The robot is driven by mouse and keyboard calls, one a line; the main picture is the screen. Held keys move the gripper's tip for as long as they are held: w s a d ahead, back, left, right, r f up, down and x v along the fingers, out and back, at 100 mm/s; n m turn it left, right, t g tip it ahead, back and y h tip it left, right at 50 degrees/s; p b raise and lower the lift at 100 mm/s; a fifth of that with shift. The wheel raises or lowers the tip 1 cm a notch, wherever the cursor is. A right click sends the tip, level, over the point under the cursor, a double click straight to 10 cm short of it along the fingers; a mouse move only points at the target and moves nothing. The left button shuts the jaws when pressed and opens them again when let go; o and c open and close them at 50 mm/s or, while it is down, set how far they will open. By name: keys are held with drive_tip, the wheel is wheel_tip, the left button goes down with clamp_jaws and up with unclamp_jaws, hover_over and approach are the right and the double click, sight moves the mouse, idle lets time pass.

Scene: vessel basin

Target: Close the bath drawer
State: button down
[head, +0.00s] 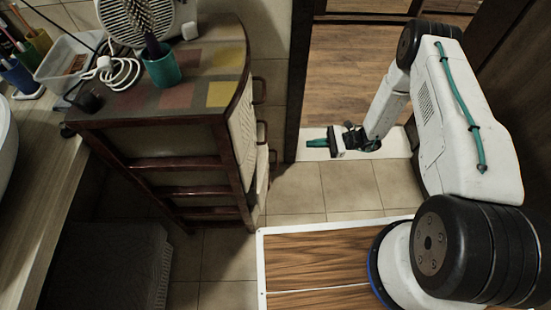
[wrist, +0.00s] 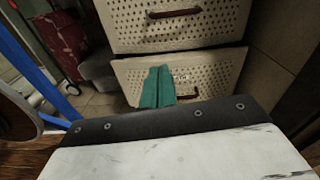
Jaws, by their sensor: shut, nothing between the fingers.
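The bath drawer cabinet (head: 150,150) stands at left in the head view, dark wood with pale drawer fronts facing right. A low pale front (head: 260,184) appears to stick out slightly from the cabinet's side; how far is hard to tell. In the wrist view an upper perforated drawer (wrist: 215,22) with a dark red-brown handle sits above a lower perforated drawer (wrist: 222,72). My gripper (head: 318,143) has teal fingers, shut and empty, to the right of the cabinet and apart from it. In the wrist view the fingers (wrist: 158,87) overlap the lower drawer front and partly hide its handle (wrist: 189,95).
The cabinet top holds a teal cup (head: 161,66) with a hairbrush, a white coiled cord and a fan heater. A counter (head: 40,180) is at far left. Tiled floor (head: 350,187) lies clear between cabinet and arm. A doorway frame (head: 298,80) stands behind.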

wheel_tip(320, 180, down, 7)
drive_tip(key=s+m+t, duration=0.2)
drive_tip(key=s+m, duration=0.1)
drive_tip(key=a, duration=0.4)
drive_tip(key=w+a, duration=0.1)
drive_tip(key=a, duration=0.4)
drive_tip(key=w+a, duration=0.1)
drive_tip(key=a, duration=0.4)
drive_tip(key=shift+a, duration=0.1)
drive_tip(key=shift+a, duration=0.15)
